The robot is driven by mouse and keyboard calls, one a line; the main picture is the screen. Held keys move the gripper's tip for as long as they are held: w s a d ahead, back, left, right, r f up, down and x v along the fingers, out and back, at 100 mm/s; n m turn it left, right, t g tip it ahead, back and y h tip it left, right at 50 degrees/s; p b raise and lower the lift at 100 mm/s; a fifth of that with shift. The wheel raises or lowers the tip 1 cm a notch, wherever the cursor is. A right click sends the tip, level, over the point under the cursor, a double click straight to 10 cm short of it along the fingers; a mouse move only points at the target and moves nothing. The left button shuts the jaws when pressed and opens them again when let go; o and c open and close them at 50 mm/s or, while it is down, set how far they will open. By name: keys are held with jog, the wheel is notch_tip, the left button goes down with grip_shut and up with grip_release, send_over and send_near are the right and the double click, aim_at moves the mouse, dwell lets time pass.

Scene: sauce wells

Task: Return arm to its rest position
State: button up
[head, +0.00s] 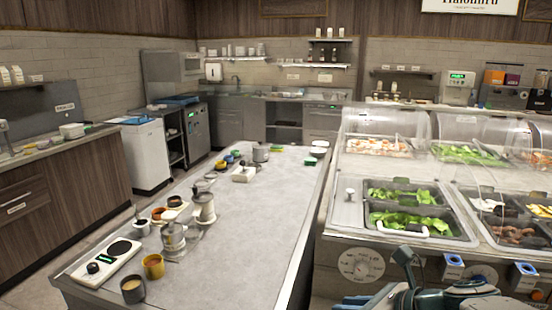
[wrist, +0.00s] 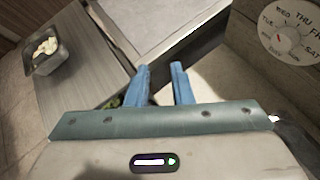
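My gripper (wrist: 160,72) shows in the wrist view as two blue fingers that stand apart, with nothing between them. It hangs over the floor, beside the grey counter's edge. In the head view part of my arm (head: 415,295) shows at the bottom right, in front of the food bar; whether the fingers touch anything there cannot be told.
A grey counter (head: 240,225) with cups, jars and a scale stands at the centre left. The food bar (head: 345,240), with a round dial (head: 361,265) and lettuce wells (head: 405,222), stands close on the right. The wrist view shows a metal pan (wrist: 45,58) at the upper left.

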jog(key=s+f+n+g+h+p, duration=0.1)
jog(key=s+n+g+h, duration=0.1)
jog(key=n, duration=1.2)
jog(key=s+d+n+g+h+p, duration=0.1)
jog(key=s+n+h, duration=0.3)
jog(key=n, duration=1)
jog(key=shift+s+f+g+h, duration=0.4)
jog(key=shift+g+h, duration=0.5)
jog(key=shift+h, duration=0.3)
